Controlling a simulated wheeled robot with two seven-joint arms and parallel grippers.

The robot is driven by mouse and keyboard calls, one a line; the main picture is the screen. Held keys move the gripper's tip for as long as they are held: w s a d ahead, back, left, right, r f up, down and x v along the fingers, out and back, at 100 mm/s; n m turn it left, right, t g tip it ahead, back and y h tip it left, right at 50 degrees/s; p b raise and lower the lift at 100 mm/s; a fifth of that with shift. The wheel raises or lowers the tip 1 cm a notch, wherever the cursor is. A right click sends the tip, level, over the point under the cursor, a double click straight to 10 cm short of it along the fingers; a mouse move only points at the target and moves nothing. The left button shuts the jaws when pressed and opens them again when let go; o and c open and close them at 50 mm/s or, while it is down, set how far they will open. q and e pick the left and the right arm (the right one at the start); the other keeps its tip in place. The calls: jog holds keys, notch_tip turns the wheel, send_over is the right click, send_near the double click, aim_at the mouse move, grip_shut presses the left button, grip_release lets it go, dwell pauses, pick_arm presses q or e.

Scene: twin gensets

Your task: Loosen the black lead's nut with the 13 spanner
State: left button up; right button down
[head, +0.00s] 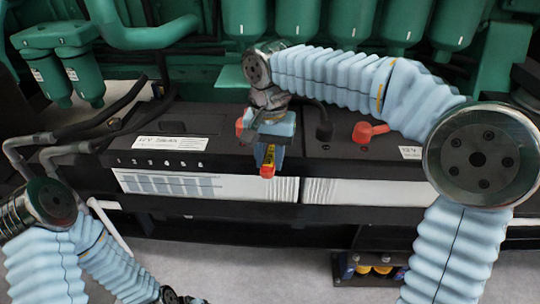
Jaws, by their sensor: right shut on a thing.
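My right gripper (267,148) is over the front of the left battery (200,122), its blue fingers pointing down. It is shut on a narrow tool with a yellow and red end (267,170), which looks like the 13 spanner; its number and jaw are not readable. The black lead (324,126) ends in a black fitting on the battery top, just right of my gripper and apart from it. Its nut is too small or hidden to make out. My left arm runs down to the bottom edge, and its gripper is out of frame.
A red terminal cover (370,131) sits on the right battery, right of the black lead. Green engine parts (300,30) and filters rise close behind. Dark hoses (95,127) lie at the left. A low dark stand (370,268) with yellow items is on the floor.

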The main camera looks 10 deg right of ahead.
dwell(0.4)
jog(key=shift+f+b, duration=0.45)
jog(key=shift+f, duration=0.3)
jog(key=c, duration=1.4)
grip_release()
grip_shut()
jog(key=shift+s+d+n, duration=0.25)
jog(key=shift+d+n, duration=0.2)
jog(key=shift+d, duration=0.15)
jog(key=shift+s+d+n, duration=0.2)
jog(key=shift+d+n, duration=0.25)
jog(key=shift+d, duration=0.15)
